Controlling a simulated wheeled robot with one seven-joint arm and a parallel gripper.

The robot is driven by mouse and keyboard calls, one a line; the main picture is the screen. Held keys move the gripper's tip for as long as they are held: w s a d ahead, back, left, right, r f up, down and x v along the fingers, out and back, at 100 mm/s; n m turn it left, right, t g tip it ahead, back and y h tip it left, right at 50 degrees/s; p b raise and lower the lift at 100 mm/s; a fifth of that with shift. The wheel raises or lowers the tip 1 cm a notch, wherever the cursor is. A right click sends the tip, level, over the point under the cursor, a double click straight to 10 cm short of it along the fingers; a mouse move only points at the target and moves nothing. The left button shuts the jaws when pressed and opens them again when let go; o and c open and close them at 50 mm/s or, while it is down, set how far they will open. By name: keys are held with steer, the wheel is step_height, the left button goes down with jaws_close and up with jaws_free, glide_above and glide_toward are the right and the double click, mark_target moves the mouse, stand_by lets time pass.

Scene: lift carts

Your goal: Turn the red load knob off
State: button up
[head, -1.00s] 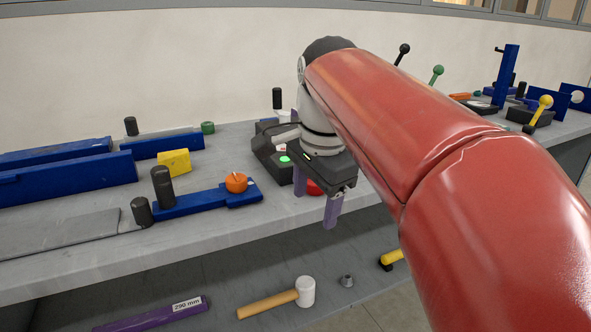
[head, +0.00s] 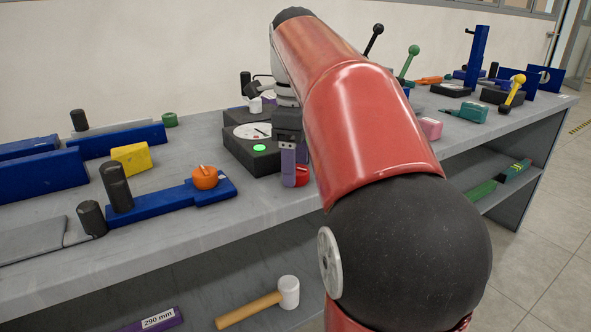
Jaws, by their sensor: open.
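The red load knob (head: 303,172) is low on the front right of a dark control box, partly hidden behind my gripper's fingers. My gripper (head: 289,172) points down with its purple fingers at the knob. It overlaps the knob's left side in the picture; I cannot tell whether it touches it. The gripper is open. The dark box (head: 238,151) has a lit green button (head: 259,148) and a white dial (head: 252,131) on top. The knob's pointer setting is too small and covered to read.
An orange knob (head: 205,177) on a blue fixture (head: 160,204) stands left of the box. A yellow block (head: 131,158) lies behind it. A pink block (head: 430,128) and green, black and yellow levers stand to the right. A mallet (head: 255,305) lies on the lower shelf.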

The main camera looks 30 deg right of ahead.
steer(key=shift+f, duration=0.45)
steer(key=c, duration=1)
